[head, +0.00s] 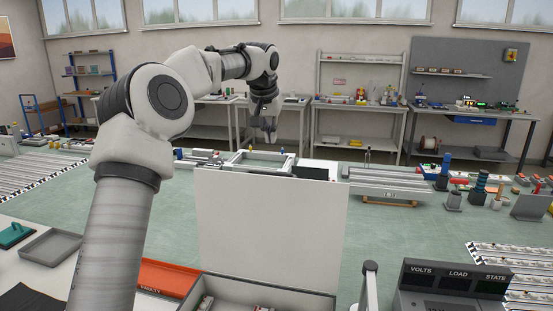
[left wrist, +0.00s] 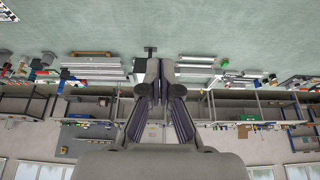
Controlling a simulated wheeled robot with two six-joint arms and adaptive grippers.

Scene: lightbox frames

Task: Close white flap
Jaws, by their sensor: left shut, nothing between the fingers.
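The white flap (head: 272,232) stands upright in the middle of the head view, a broad plain panel. It rises at the back of an open grey box (head: 322,301) at the bottom edge. My left gripper (head: 270,137) is shut and empty, pointing down. In the head view it appears above the flap's top edge, apart from it, near a pale frame behind. Its closed fingers also show in the left wrist view (left wrist: 160,75), where I cannot make out the flap. My right gripper is in neither view.
An orange tray (head: 165,280) lies left of the box. A dark panel marked VOLTS, LOAD and STATE (head: 450,285) stands to the right. A grey tray (head: 50,247) sits at the left.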

